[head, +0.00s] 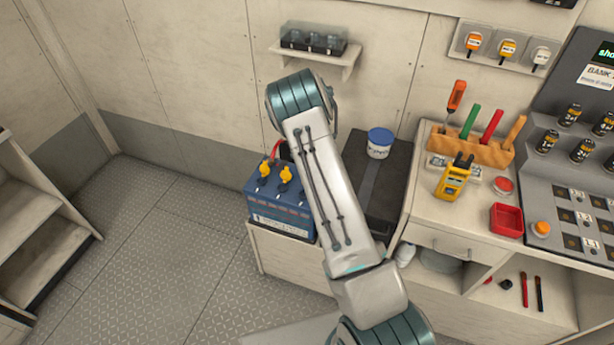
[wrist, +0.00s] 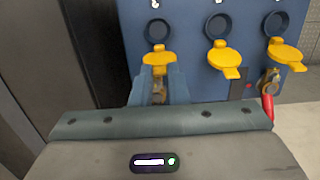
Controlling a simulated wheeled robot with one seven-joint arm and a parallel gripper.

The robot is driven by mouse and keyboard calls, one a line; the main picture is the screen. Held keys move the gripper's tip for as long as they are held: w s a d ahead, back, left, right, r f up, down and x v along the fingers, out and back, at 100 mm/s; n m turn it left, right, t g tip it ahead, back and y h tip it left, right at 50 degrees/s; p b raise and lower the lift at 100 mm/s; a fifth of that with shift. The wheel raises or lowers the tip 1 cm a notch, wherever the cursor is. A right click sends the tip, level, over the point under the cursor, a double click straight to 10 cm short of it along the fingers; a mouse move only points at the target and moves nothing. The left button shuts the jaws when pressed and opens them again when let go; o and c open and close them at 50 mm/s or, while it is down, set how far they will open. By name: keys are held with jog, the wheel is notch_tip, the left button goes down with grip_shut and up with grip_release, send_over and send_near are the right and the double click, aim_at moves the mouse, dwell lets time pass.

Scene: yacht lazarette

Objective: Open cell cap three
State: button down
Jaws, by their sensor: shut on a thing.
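The blue battery (head: 280,208) stands on a low bench, partly hidden by my arm in the head view. Two yellow cell caps (head: 265,168) (head: 286,173) show upright on its top there. In the wrist view the battery (wrist: 190,45) has three yellow caps in a row: left (wrist: 158,58), middle (wrist: 223,60) and right (wrist: 284,56). Each is swung back from a dark round filler hole. My gripper (wrist: 158,88) is shut on the left cap's near end. The marks above the holes are cut off, so I cannot read the cap numbers. My gripper is hidden in the head view.
A red terminal lead (wrist: 268,108) is close right of my gripper. A shelf (head: 315,58) hangs above. The floor (head: 150,235) at left is clear.

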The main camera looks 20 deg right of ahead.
jog(key=shift+w+d+f+g+y+b, duration=0.2)
jog(key=shift+f+g+y+b, duration=0.1)
jog(key=shift+f+g+b, duration=0.15)
jog(key=shift+w+d+f+g+y+b, duration=0.1)
jog(key=shift+d+f+g+y+b, duration=0.1)
jog(key=shift+f+g+y+b, duration=0.25)
jog(key=shift+r, duration=0.15)
jog(key=shift+a, duration=0.15)
jog(key=c, duration=1.4)
grip_release()
jog(key=shift+w+a, duration=0.1)
jog(key=shift+r, duration=0.2)
jog(key=shift+d, duration=0.2)
jog(key=shift+w+r, duration=0.1)
jog(key=shift+r, duration=0.05)
